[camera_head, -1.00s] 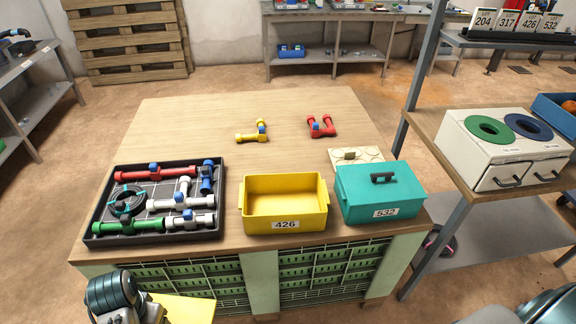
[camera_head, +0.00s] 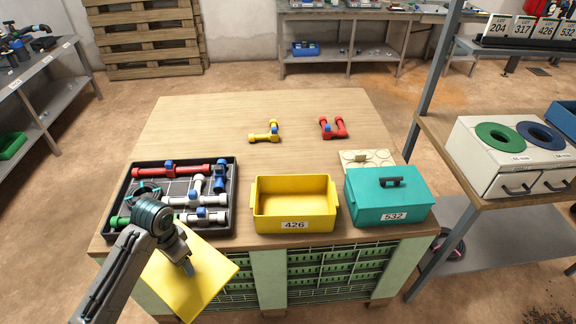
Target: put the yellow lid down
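The yellow lid (camera_head: 196,285) is a flat yellow panel in front of the table's near edge, low at the left, tilted in the picture. My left gripper (camera_head: 188,268) is over the lid at its upper middle, and the lid moves along with it. Its fingers are mostly hidden by the wrist, but it appears shut on the lid's handle. The open yellow box (camera_head: 294,226) labelled 426 stands empty on the table to the right of the lid. My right gripper is not in view.
A black tray (camera_head: 146,236) with pipe fittings is at the table's left. A lidded teal box (camera_head: 388,198) labelled 532 is right of the yellow box. Yellow fittings (camera_head: 265,137) and red fittings (camera_head: 333,129) lie farther back. Table's back left is clear.

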